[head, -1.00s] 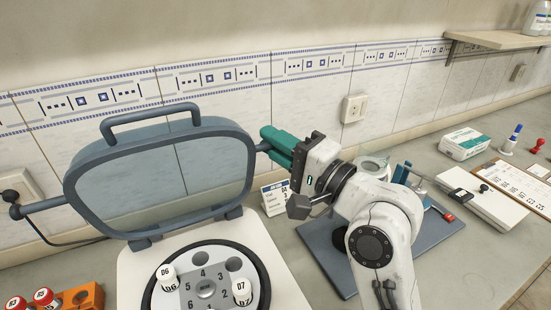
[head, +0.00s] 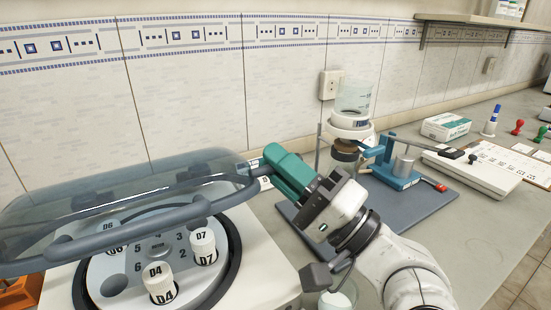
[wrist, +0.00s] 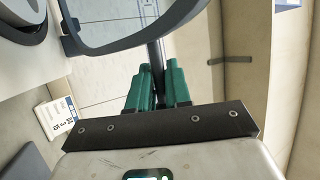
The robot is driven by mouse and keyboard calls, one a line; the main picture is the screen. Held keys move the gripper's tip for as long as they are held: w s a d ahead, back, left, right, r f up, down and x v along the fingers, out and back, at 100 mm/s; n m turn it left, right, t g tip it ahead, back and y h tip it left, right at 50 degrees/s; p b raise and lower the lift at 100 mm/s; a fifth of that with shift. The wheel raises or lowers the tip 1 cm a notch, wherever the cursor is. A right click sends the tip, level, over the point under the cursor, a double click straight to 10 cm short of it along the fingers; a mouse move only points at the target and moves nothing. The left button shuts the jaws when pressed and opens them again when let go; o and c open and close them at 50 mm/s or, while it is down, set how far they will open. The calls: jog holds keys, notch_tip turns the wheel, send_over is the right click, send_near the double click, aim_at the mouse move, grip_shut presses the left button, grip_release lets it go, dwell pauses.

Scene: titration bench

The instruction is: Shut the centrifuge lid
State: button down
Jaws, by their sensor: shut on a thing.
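The centrifuge (head: 262,262) stands at the lower left in the head view. Its lid (head: 150,232), a blue-grey frame with a clear pane, is tilted low over the rotor (head: 232,262), its front edge still above the body. White tubes D4 (head: 160,285), D7 (head: 203,246) and D6 (head: 113,246), the last seen through the pane, sit in the rotor. My gripper (head: 268,164) is shut on the bar at the lid's right side. In the wrist view the green fingers (wrist: 158,84) close around this bar, beside the lid frame (wrist: 130,38).
A blue-grey board (head: 292,217) to the right carries a glass vessel (head: 354,97) on a white stand and a blue press-like device (head: 398,172). A tiled wall runs behind. An orange rack (head: 18,294) is at the lower left.

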jog(key=shift+s+d+f+b, duration=0.15)
jog(key=shift+f+b, duration=0.25)
jog(key=shift+f, duration=0.35)
jog(key=shift+s+d+f+b, duration=0.1)
jog(key=shift+s+f+b, duration=0.2)
jog(key=shift+f, duration=0.45)
jog(key=shift+s+d+f+b, duration=0.1)
jog(key=shift+f+b, duration=0.35)
jog(key=shift+f, duration=0.3)
jog(key=c, duration=1.1)
grip_release()
jog(key=shift+c, duration=0.2)
jog(key=s+d+f+b, duration=0.1)
jog(key=s+d, duration=0.6)
jog(key=d, duration=0.5)
jog(key=shift+s+d, duration=0.2)
jog(key=shift+d, duration=0.1)
jog(key=shift+f, duration=0.1)
jog(key=shift+c, duration=0.3)
